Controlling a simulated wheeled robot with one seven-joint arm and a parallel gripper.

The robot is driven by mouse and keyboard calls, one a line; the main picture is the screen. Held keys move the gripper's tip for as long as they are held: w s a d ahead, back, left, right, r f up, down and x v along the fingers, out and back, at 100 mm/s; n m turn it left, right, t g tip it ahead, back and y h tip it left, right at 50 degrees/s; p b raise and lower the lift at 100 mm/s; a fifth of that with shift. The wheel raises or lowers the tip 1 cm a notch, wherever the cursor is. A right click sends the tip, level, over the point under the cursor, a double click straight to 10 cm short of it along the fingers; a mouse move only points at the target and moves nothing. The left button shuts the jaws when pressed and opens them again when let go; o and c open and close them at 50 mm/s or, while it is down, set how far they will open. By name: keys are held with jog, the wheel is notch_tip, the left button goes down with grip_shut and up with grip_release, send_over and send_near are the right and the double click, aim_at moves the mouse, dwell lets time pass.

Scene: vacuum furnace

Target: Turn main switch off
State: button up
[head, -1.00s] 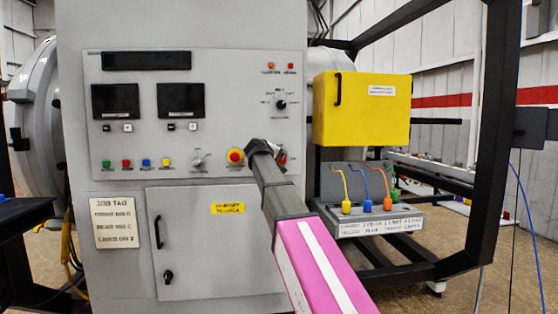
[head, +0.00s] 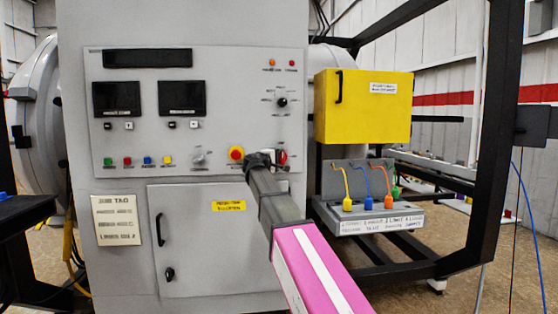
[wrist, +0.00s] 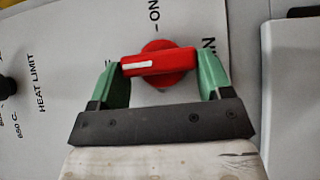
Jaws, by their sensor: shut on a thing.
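The main switch is a red rotary handle (wrist: 158,62) on a round red base, with a white stripe on its left half. In the wrist view the handle lies nearly level, its right end slightly higher. The stripe points left, while an "ON" mark (wrist: 154,10) is above the switch. My gripper (wrist: 160,66) has its green fingertips on the two ends of the handle, shut on it. In the head view the switch (head: 283,157) shows at the panel's lower right, partly hidden by my gripper (head: 272,160). No "OFF" mark is readable.
A red button on a yellow base (head: 236,154) sits just left of my gripper. A black selector knob (head: 282,102) is above. A yellow box (head: 362,108) and a grey rack (head: 368,222) with coloured plugs stand to the right. A cabinet door (head: 200,255) is below.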

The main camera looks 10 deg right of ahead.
jog(key=o, duration=0.9)
jog(key=v, duration=1.1)
jog(key=shift+d, duration=0.1)
jog(key=s+d+f+m+g+y, duration=0.1)
jog(key=s+d+f+g+y, duration=0.15)
jog(key=f, duration=0.85)
jog(key=s+d+f+m+g+y, duration=0.15)
jog(key=s+d+f, duration=0.25)
jog(key=f, duration=0.8)
jog(key=s+d+f+m+g+y, duration=0.2)
jog(key=s+d+f+g, duration=0.15)
jog(key=f, duration=0.75)
jog(key=s+f+m+g+y, duration=0.1)
jog(key=s+f+y, duration=0.1)
jog(key=s+f, duration=0.4)
jog(key=s+f+m+g+y, duration=0.2)
jog(key=s+f, duration=0.5)
jog(key=f, duration=0.1)
jog(key=s+f+m+g+y, duration=0.1)
jog(key=s+f+g+y, duration=0.1)
jog(key=s+f, duration=0.4)
jog(key=shift+s+a+f+m+y, duration=0.3)
jog(key=shift+a+f+m+y, duration=0.1)
jog(key=shift+f, duration=0.15)
